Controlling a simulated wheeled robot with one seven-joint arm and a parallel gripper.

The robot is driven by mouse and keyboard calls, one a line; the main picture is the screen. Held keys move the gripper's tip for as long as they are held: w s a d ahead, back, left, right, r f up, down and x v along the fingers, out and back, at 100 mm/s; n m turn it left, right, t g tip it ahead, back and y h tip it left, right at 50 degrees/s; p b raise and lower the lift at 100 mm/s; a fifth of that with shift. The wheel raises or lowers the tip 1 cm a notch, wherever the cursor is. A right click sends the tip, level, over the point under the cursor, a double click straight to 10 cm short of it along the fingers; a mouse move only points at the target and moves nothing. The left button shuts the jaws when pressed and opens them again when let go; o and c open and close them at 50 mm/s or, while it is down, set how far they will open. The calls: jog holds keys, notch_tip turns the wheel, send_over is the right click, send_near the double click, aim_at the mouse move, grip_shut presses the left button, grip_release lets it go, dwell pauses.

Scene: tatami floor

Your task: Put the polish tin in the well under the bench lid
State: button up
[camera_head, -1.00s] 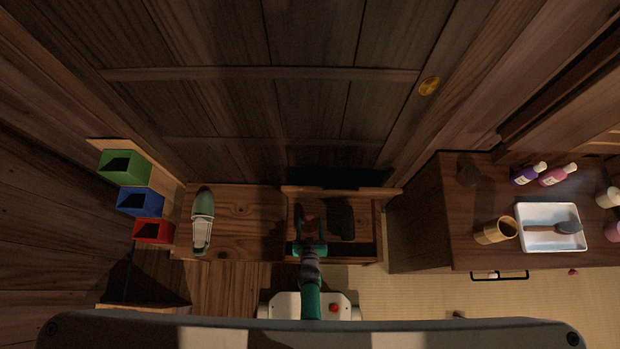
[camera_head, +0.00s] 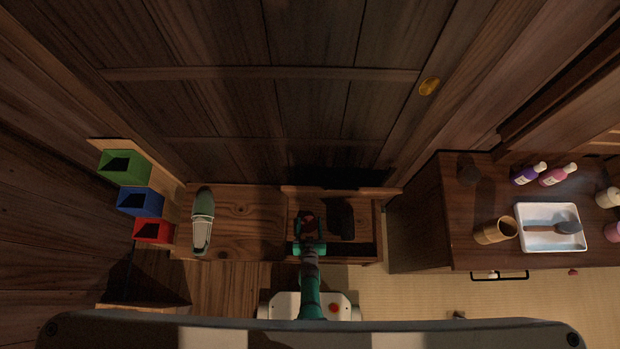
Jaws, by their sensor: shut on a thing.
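The bench (camera_head: 245,225) stands against the back wall. Its lid (camera_head: 340,192) is raised at the back right, and the well (camera_head: 368,250) below it is open. My gripper (camera_head: 306,222) is over the left part of the well, pointing to the back. It is shut on a small dark reddish thing, the polish tin (camera_head: 309,216), mostly hidden by the fingers and shade. I cannot tell whether the tin touches the well's floor. A dark patch, perhaps a shadow, lies right of the gripper.
A grey-green shoe (camera_head: 202,222) stands on the bench's left part. Green (camera_head: 124,166), blue (camera_head: 140,201) and red (camera_head: 153,230) boxes are at the left. A cabinet (camera_head: 425,220) at the right carries bottles, a wooden cup (camera_head: 496,231) and a white tray (camera_head: 551,245) with a brush.

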jog(key=o, duration=1.1)
jog(key=shift+c, duration=0.2)
jog(key=shift+w+d, duration=0.1)
jog(key=shift+w, duration=0.1)
jog(key=v, duration=1)
jog(key=shift+s, duration=0.35)
jog(key=shift+v, duration=0.8)
jog(key=s+r+t, duration=0.1)
jog(key=s+r, duration=0.2)
jog(key=r, duration=2.1)
jog(key=s+r+t, duration=0.2)
jog(key=s+r, duration=0.1)
jog(key=r, duration=2.1)
jog(key=shift+d+r, duration=0.25)
jog(key=shift+d, duration=0.05)
jog(key=shift+s, duration=0.2)
